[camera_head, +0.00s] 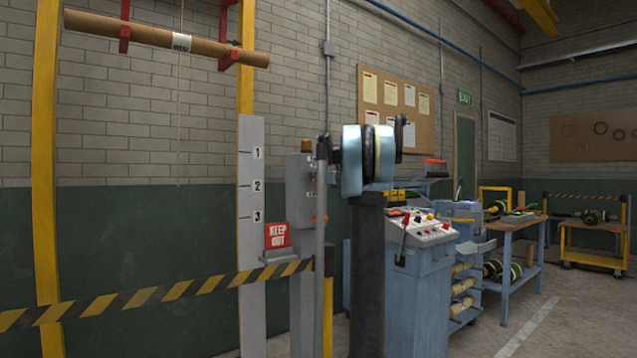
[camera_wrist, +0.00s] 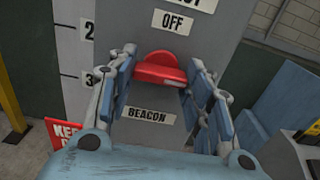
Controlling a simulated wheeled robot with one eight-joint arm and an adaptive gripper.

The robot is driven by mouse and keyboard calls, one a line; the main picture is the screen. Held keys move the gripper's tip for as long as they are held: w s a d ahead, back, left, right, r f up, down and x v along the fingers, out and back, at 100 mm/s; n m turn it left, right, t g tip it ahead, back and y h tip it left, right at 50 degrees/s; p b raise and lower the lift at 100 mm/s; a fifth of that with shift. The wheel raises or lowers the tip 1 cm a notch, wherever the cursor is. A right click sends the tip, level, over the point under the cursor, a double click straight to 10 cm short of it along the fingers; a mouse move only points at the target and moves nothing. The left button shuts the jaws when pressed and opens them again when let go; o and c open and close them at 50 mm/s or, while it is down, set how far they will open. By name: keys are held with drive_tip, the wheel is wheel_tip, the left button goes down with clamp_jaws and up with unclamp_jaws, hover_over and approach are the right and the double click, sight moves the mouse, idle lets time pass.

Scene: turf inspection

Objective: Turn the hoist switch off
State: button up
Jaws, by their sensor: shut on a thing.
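A red switch handle (camera_wrist: 160,72) shows in the wrist view on a grey control box (camera_wrist: 225,30), below an OFF label (camera_wrist: 178,22) and above a BEACON label (camera_wrist: 147,115). My gripper (camera_wrist: 160,58) has its blue-padded fingers on either side of the red handle and is shut on it. Part of a larger label above OFF is cut off by the frame's top. In the head view the grey box (camera_head: 299,185) stands behind a grey post, and my arm is in front and to the right of it. The red handle cannot be made out there.
A striped barrier (camera_head: 160,294) crosses the lower left, with a red KEEP OUT sign (camera_head: 278,235) by a numbered board (camera_head: 252,300). A blue control console (camera_head: 420,290) stands to the right of my arm. Open floor (camera_head: 540,325) lies at the lower right.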

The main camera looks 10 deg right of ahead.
drive_tip(key=shift+n, duration=0.3)
drive_tip(key=n, duration=1.2)
drive_tip(key=shift+n, duration=0.4)
drive_tip(key=shift+o, duration=0.2)
drive_tip(key=n, duration=0.4)
drive_tip(key=shift+s+f+n, duration=0.1)
drive_tip(key=shift+n, duration=0.3)
drive_tip(key=o, duration=1)
drive_tip(key=shift+a, duration=0.1)
drive_tip(key=shift+o, duration=0.2)
